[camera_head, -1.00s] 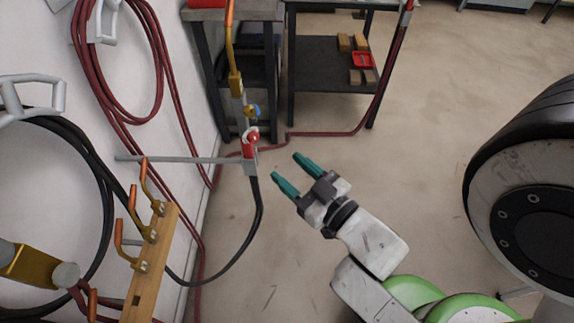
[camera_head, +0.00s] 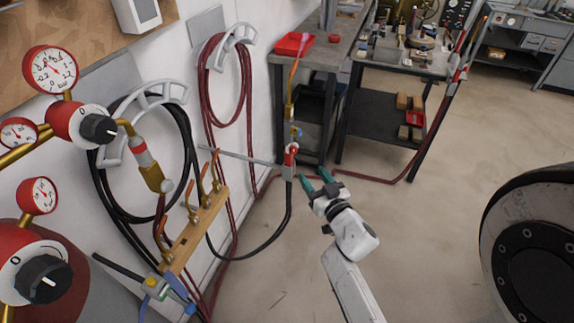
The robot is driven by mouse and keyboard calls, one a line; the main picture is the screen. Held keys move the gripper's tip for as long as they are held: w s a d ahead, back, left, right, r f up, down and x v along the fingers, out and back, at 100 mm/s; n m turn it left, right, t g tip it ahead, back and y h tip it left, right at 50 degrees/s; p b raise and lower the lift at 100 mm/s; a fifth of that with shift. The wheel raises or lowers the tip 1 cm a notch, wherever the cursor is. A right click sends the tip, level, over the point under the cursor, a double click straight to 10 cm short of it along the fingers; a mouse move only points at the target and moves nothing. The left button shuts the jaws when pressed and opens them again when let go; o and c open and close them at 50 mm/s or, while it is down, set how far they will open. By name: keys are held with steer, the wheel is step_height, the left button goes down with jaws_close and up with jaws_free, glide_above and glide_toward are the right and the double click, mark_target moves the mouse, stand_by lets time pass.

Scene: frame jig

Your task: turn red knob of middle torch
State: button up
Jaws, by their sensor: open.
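The middle torch (camera_head: 289,110) stands upright on a grey bar, with a thin brass neck and an orange tip. Its red knob (camera_head: 292,148) sits low on the body, just below a small blue knob (camera_head: 297,132). A black hose hangs from its lower end. My gripper (camera_head: 314,178), with two teal fingers, is open and empty. In the picture it is just right of and below the red knob. The fingers point up and left towards the torch. Depth between fingers and knob is hard to tell.
A wooden rack (camera_head: 196,232) with several copper nozzles stands left of the torch. Red gauges and regulators (camera_head: 82,122) fill the left side. A workbench with a red tray (camera_head: 295,44) is behind. Another torch (camera_head: 465,62) is at right. The floor (camera_head: 430,220) is clear.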

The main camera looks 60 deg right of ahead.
mark_target(295, 151)
steer(key=b+x, duration=0.1)
steer(key=x, duration=0.9)
steer(key=shift+w+d+b, duration=0.2)
steer(key=shift+w+b, duration=0.1)
steer(key=shift+b, duration=0.05)
steer(key=shift+c, duration=0.4)
jaws_close()
